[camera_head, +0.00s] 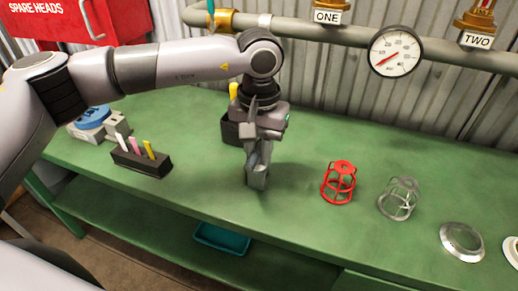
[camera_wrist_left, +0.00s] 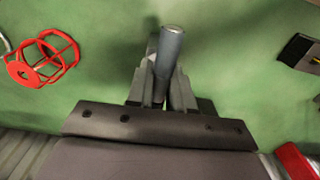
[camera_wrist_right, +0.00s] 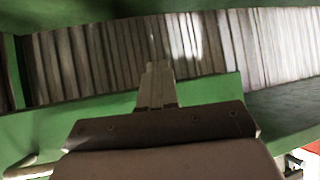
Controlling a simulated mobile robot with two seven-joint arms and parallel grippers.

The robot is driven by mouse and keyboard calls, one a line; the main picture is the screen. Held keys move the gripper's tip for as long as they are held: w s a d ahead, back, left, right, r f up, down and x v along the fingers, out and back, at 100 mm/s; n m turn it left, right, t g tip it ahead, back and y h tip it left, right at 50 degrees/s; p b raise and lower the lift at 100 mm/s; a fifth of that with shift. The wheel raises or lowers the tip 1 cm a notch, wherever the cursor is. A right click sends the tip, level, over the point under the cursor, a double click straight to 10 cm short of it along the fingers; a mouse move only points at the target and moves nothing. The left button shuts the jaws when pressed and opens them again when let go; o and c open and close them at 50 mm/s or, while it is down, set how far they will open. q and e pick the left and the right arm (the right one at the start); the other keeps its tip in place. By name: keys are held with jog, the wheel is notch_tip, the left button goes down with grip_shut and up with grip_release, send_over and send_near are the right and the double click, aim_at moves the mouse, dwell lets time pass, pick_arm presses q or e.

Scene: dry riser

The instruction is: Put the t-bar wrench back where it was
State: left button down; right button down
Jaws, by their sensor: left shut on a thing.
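My left gripper (camera_head: 257,178) points down over the middle of the green bench. It is shut on the t-bar wrench, whose grey rounded bar (camera_wrist_left: 170,48) sticks out between the fingers in the left wrist view. The rest of the wrench is mostly hidden by the fingers, and I cannot tell whether it touches the bench. A dark holder (camera_head: 231,130) stands just behind the gripper, partly hidden by it. My right gripper (camera_wrist_right: 157,85) shows in the right wrist view with its fingers together and nothing visible between them. It is not in the head view.
A red cage (camera_head: 339,183), a grey cage (camera_head: 398,199) and a round metal plate (camera_head: 462,242) stand to the right on the bench (camera_head: 300,235). A black block with coloured markers (camera_head: 140,160) is at left. A pipe with a gauge (camera_head: 395,51) runs behind.

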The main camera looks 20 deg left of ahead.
pick_arm(q)
jog(key=shift+f, duration=0.2)
jog(key=c, duration=1)
grip_release()
jog(key=shift+r, duration=0.1)
jog(key=shift+r, duration=0.1)
jog(key=shift+r, duration=0.2)
notch_tip(320, 180, up, 11)
jog(key=shift+f, duration=0.15)
jog(key=shift+r, duration=0.5)
